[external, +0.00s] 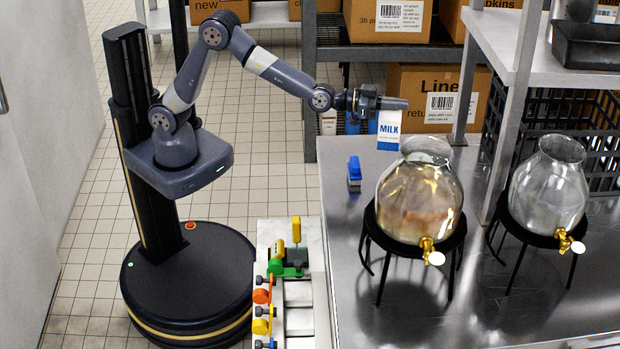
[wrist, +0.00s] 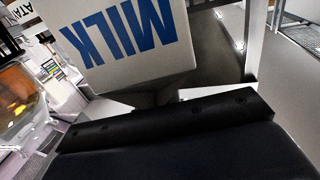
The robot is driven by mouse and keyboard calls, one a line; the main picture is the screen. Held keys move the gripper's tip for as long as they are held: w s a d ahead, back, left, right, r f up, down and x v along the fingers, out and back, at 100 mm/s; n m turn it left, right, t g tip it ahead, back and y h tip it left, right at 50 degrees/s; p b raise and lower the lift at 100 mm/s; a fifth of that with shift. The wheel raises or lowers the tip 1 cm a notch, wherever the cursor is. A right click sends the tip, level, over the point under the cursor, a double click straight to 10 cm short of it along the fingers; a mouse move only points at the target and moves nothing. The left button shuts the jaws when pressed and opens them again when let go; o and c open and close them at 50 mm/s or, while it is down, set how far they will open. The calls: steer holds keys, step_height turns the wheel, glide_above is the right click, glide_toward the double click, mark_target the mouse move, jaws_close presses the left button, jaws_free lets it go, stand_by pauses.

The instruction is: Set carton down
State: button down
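A white milk carton with blue "MILK" lettering (external: 389,130) is at my gripper (external: 388,103), just behind the left glass dispenser. My gripper is closed around the carton's top, and the carton hangs upright below the fingers. In the wrist view the carton (wrist: 125,50) fills the upper middle with its lettering upside down, and a dark gripper part (wrist: 170,120) crosses below it. I cannot tell whether the carton's base touches the steel counter (external: 345,215).
A glass dispenser of amber liquid (external: 420,195) stands close in front of the carton. An emptier-looking dispenser (external: 548,190) stands right. A shelf post (external: 510,110) rises to the right. Bare counter shows at front left.

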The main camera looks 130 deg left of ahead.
steer(key=w+d+m+t+h+b, duration=0.2)
steer(key=w+d+h, duration=0.15)
steer(key=d, duration=1.45)
step_height(320, 180, down, 10)
steer(key=shift+w+d, duration=0.4)
steer(key=shift+b, duration=0.3)
steer(key=shift+f, duration=0.1)
steer(key=c, duration=1.6)
jaws_free()
steer(key=shift+g, duration=0.3)
steer(key=shift+c, duration=0.2)
steer(key=shift+s, duration=0.15)
